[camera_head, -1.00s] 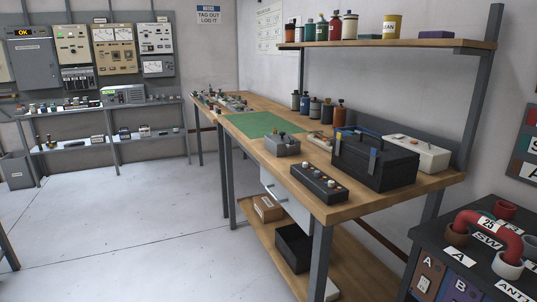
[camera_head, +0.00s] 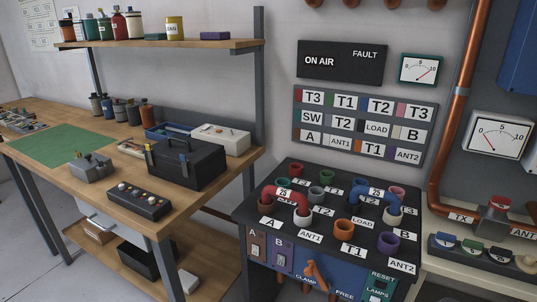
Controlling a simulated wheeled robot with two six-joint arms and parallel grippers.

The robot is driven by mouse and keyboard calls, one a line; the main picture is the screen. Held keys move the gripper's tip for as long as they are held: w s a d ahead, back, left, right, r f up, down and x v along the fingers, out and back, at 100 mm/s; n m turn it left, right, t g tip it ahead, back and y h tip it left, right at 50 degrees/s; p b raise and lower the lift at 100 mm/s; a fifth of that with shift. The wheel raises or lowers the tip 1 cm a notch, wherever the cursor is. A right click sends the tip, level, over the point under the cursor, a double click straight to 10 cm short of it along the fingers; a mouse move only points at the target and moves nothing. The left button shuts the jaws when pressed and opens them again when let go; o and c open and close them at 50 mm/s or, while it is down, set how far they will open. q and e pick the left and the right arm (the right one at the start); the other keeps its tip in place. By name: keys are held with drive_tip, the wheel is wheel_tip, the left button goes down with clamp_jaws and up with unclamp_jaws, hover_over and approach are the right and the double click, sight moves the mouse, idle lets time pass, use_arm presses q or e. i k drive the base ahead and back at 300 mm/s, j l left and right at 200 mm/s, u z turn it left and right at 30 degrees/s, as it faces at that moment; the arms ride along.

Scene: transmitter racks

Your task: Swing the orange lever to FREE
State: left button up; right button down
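The orange lever (camera_head: 314,274) is on the front face of the dark patch cabinet (camera_head: 262,212), low in the head view. Its label strip reads CLAMP on the left and FREE (camera_head: 344,295) on the right. The lever's upper end leans to the left, toward the CLAMP side. Its lower part is near the bottom edge of the picture. Neither of my grippers shows in the head view.
A red U-link (camera_head: 287,196) and a blue U-link (camera_head: 376,194) sit on the cabinet top among several coloured sockets. A workbench (camera_head: 215,185) with a black toolbox (camera_head: 185,163) stands left. A bench with coloured knobs (camera_head: 475,250) stands right.

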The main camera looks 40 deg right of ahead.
sight(313, 267)
drive_tip(key=z, duration=1.65)
